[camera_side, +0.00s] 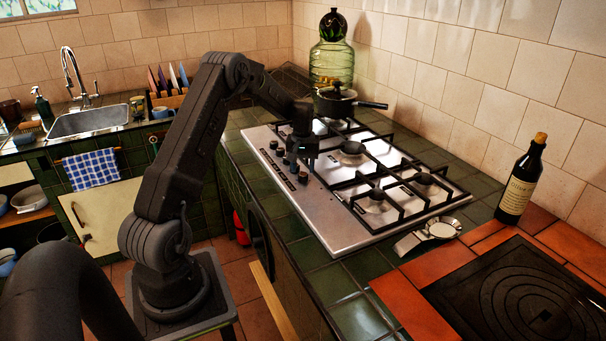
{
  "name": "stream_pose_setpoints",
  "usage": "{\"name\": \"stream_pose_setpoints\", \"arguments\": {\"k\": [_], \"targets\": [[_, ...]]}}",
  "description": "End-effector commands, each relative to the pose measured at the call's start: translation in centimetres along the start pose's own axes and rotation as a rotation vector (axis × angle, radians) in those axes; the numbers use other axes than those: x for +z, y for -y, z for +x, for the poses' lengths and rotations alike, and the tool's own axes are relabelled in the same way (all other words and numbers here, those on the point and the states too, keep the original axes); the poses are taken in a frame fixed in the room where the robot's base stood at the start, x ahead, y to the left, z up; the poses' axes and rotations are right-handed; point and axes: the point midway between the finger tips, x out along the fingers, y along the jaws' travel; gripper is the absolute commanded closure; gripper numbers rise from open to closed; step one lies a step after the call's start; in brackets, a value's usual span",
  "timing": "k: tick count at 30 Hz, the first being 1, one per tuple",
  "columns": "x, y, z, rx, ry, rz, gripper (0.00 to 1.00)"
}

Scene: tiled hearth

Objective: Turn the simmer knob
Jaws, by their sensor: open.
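The steel cooktop (330,225) is set in the green tiled counter and has a row of small dark knobs (280,152) along its left edge. I cannot tell which knob is the simmer knob, nor how any knob is turned. My gripper (302,164) points down over the left edge of the cooktop, by the knobs. It is open, with no held object visible. The dark fingers blend with the dark knobs and grates, so I cannot tell whether they touch a knob. Part of the knob row may be hidden behind the gripper.
A black saucepan (334,104) stands on the far burner, its handle pointing right. Black grates (405,205) cover the burners. A green glass jar (331,62) stands behind.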

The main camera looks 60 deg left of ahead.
Motion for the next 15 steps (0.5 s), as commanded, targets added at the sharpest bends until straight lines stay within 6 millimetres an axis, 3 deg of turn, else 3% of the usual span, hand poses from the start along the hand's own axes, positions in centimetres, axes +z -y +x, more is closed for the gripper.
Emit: {"name": "stream_pose_setpoints", "arguments": {"k": [6,15], "targets": [[-0.1,0.0,-5.2,0.002,-0.006,0.0,0.54],[-0.1,0.0,-9.8,0.001,-0.003,0.0,0.54]]}}
